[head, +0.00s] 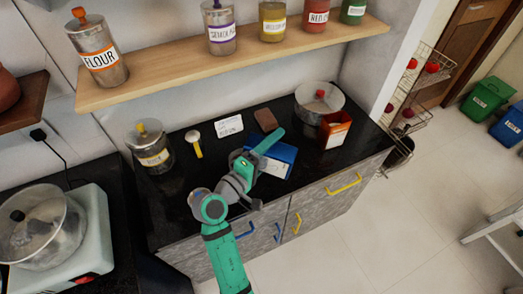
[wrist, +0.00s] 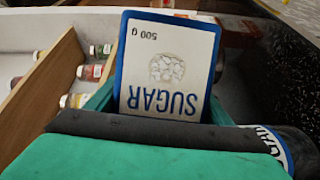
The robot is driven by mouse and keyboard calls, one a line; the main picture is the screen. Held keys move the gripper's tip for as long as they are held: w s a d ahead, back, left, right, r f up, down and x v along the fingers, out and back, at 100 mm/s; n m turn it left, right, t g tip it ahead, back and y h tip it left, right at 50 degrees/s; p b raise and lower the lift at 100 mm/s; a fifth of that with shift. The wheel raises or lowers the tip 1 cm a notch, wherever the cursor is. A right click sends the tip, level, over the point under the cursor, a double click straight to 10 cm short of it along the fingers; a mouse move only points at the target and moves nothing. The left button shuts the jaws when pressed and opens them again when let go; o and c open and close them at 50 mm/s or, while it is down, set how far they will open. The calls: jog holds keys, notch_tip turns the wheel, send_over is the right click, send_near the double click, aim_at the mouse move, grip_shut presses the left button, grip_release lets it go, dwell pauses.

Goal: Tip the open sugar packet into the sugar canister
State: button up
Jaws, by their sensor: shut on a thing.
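The sugar packet (head: 283,160) is blue with a white face. My gripper (head: 266,150) is shut on it, over the front part of the dark counter. In the wrist view the packet (wrist: 166,68) shows its SUGAR 500 g print upside down, between the green fingers. I cannot see whether its end is open or how full it is. A steel canister (head: 149,146) with a yellow knob on top stands at the counter's left end, well left of my gripper; its label is too small to read.
A white card (head: 229,128), a pale-headed tool (head: 195,143) and a brown block (head: 266,119) lie behind my gripper. An orange-red packet (head: 335,130) and a round pan (head: 320,102) stand at right. A shelf (head: 235,58) with several canisters hangs above.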

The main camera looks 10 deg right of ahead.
jog(key=shift+d+r, duration=0.1)
jog(key=shift+w+a+r+n+h, duration=0.25)
jog(key=shift+r+n, duration=0.25)
jog(key=shift+n, duration=0.3)
dwell(2.9)
jog(key=shift+s+a, duration=0.1)
jog(key=shift+a, duration=0.05)
jog(key=shift+a+r+n+t, duration=0.2)
jog(key=shift+n+t, duration=0.1)
jog(key=shift+n, duration=0.2)
dwell(1.2)
jog(key=shift+d, duration=0.1)
dwell(0.9)
jog(key=shift+s+d+f+m+g+y, duration=0.15)
jog(key=shift+d+m+y, duration=0.1)
jog(key=shift+m, duration=0.65)
jog(key=shift+s+d+m+g+y, duration=0.1)
jog(key=shift+d+m+g+y, duration=0.15)
jog(key=shift+m, duration=0.65)
jog(key=shift+s+d+f+m+g+y, duration=0.15)
jog(key=shift+d+m, duration=0.1)
jog(key=shift+m, duration=0.65)
